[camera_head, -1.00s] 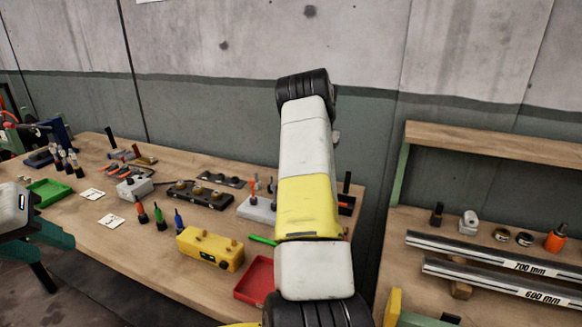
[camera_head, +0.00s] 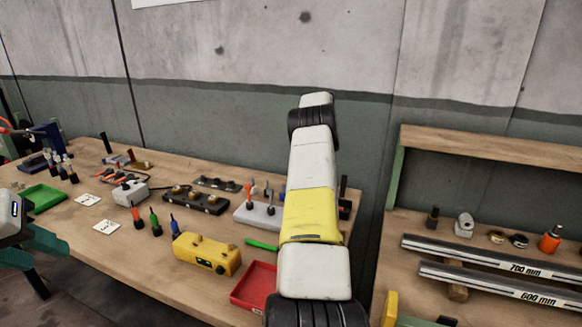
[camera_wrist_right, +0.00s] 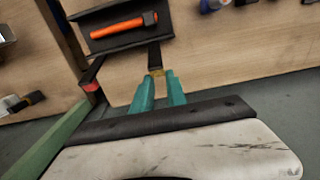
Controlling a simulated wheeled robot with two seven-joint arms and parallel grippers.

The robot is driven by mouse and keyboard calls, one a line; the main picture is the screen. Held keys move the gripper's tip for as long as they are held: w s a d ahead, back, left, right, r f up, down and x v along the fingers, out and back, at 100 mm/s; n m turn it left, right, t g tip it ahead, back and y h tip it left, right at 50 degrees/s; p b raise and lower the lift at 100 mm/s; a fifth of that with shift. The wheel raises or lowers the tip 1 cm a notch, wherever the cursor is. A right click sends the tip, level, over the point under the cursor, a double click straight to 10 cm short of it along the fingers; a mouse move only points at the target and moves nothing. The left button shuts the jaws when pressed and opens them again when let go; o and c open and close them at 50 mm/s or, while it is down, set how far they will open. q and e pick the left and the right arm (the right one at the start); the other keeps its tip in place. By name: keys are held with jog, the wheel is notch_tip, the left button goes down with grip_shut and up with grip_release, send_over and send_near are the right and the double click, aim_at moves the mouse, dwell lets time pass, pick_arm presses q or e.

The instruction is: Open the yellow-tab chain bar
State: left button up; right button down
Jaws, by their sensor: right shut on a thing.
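The bar runs away from the fingertips toward a black tray. In the head view my right arm reaches away up the middle, and its gripper and the tabbed bar are hidden. My left gripper (camera_head: 56,268) is at the lower left edge, its teal fingers apart and empty, in front of the bench.
An orange-handled tool (camera_wrist_right: 124,25) lies in the black tray (camera_wrist_right: 105,44). A red-banded dark piece (camera_wrist_right: 92,87) sits beside a green post (camera_wrist_right: 62,132). The workbench (camera_head: 120,262) holds a yellow box (camera_head: 205,254), a red tray (camera_head: 247,291) and several tools. A shelf unit (camera_head: 490,143) stands at right.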

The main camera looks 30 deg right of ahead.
jog(key=shift+d+f, duration=0.1)
jog(key=shift+f, duration=0.1)
jog(key=c, duration=1.3)
grip_release()
jog(key=shift+w+d+f, duration=0.1)
jog(key=shift+c, duration=0.2)
jog(key=shift+r, duration=0.25)
jog(key=shift+r, duration=3.75)
